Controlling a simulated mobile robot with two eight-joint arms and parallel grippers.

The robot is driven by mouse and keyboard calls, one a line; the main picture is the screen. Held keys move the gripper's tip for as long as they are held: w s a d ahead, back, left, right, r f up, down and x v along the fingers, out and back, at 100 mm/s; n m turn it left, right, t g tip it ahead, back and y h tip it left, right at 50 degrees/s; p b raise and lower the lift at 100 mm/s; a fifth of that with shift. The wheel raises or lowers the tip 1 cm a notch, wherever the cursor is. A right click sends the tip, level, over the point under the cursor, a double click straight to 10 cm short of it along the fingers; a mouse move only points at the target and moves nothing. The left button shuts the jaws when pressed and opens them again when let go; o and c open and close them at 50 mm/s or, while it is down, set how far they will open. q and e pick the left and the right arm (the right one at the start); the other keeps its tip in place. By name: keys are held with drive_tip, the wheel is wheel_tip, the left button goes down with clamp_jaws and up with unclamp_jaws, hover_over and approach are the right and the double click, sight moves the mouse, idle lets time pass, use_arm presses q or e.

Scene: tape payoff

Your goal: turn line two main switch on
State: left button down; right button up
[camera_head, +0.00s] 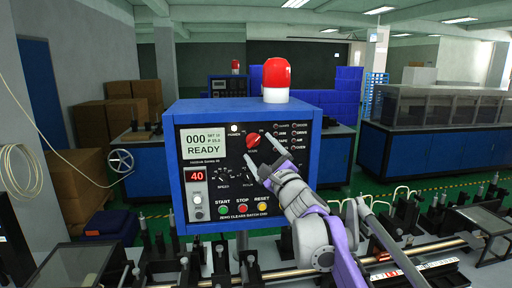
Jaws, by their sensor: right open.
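A blue control box (313,130) with a black front panel stands in the middle. A red rotary knob (253,140), which looks like its main switch, is at the panel's upper middle; its small labels are too blurred to read. The display (204,144) shows "000" and "READY". The picture does not show whether a finger touches the knob. My left gripper is not in view.
A red beacon (277,76) tops the box. Green, red and yellow buttons (242,208) line its lower panel, near my right arm. A similar smaller box (229,88) with a red beacon stands far back. Black fixtures and rails (300,270) crowd the bench below.

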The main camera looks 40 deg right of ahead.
drive_tip(key=v, duration=0.7)
drive_tip(key=shift+s+b, duration=0.25)
drive_tip(key=shift+b, duration=0.15)
drive_tip(key=shift+a, duration=0.1)
drive_tip(key=s+a+f+n+g+y, duration=0.1)
drive_tip(key=a+f+n+g+y, duration=0.75)
drive_tip(key=a+f+n, duration=1)
drive_tip(key=s+a+f+n+g, duration=0.3)
drive_tip(key=s+a+f+n, duration=0.35)
drive_tip(key=f, duration=0.75)
drive_tip(key=s+f+n+g+h, duration=0.3)
drive_tip(key=s+f+n, duration=0.1)
drive_tip(key=s+f, duration=0.4)
drive_tip(key=shift+s+a+f, duration=0.2)
drive_tip(key=shift+s+f, duration=0.1)
drive_tip(key=shift+f, duration=0.25)
drive_tip(key=shift+h, duration=0.25)
